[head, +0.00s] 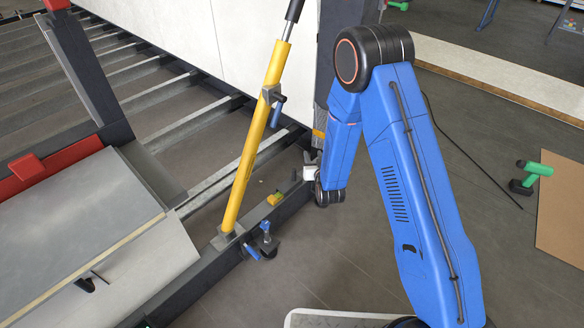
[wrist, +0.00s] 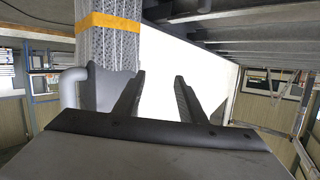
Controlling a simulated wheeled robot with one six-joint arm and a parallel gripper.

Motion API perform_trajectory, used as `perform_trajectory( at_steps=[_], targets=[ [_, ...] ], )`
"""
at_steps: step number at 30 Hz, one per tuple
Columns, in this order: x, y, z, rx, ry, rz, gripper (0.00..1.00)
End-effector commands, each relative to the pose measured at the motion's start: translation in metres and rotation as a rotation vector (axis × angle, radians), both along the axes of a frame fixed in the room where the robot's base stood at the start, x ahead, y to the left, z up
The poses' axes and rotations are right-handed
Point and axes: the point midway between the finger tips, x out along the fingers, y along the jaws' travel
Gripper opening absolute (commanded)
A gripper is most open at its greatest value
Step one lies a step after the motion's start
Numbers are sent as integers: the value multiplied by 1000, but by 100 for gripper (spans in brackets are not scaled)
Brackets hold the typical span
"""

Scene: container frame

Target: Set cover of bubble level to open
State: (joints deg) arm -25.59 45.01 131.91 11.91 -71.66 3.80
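A small yellow-green piece (head: 274,198) sits on the dark frame beam, just right of the yellow strut. It may be the bubble level, but it is too small to tell whether its cover is open or shut. My gripper (head: 308,170) is at the end of my blue arm, above and to the right of this piece, apart from it, and partly hidden by my wrist. In the wrist view my gripper (wrist: 160,76) has its two dark fingers apart with nothing between them. I cannot make out the bubble level in the wrist view.
A yellow strut (head: 253,140) with blue handles rises beside the small piece. A blue-handled clamp (head: 266,236) stands near its foot. A dark post (head: 324,80) is behind my arm. In the wrist view, a grey post with an orange band (wrist: 108,23) stands left of the fingers.

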Motion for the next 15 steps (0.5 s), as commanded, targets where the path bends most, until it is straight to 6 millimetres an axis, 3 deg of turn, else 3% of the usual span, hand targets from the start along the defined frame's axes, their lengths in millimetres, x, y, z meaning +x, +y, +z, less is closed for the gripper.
perform_trajectory(
  at_steps=[3,15],
  targets=[
    [-8,11,-33,-3,-40,13,37],
    [-54,36,-119,-3,-199,61,37]
  ],
)
